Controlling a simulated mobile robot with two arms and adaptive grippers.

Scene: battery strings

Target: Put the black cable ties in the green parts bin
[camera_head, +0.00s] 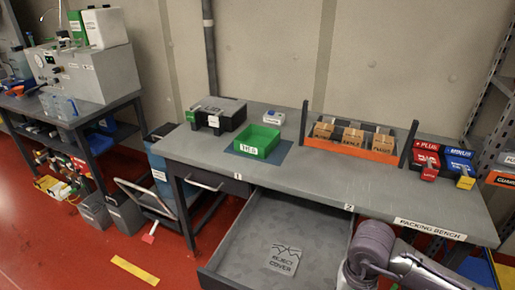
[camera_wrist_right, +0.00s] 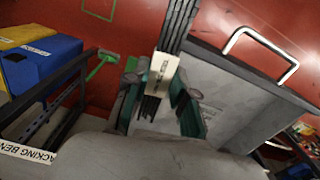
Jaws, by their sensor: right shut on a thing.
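In the right wrist view my right gripper (camera_wrist_right: 160,92) is shut on a bundle of black cable ties (camera_wrist_right: 179,28). A pale label wraps the bundle (camera_wrist_right: 162,70), and short black ends show between the fingers. The ties are hidden in the head view, where my right arm (camera_head: 375,245) shows at the lower right by the open drawer. The green parts bin (camera_head: 258,133) sits on a blue mat on the bench, left of centre, with a white label on its front. Its visible inside looks empty. My left gripper is not in view.
The grey packing bench (camera_head: 320,172) has clear room in front of an orange rack of cartons (camera_head: 365,151). A black case (camera_head: 222,114) stands left of the bin. Red and blue boxes (camera_head: 426,152) stand at right. The open drawer (camera_head: 240,242) holds a reject cover sheet.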

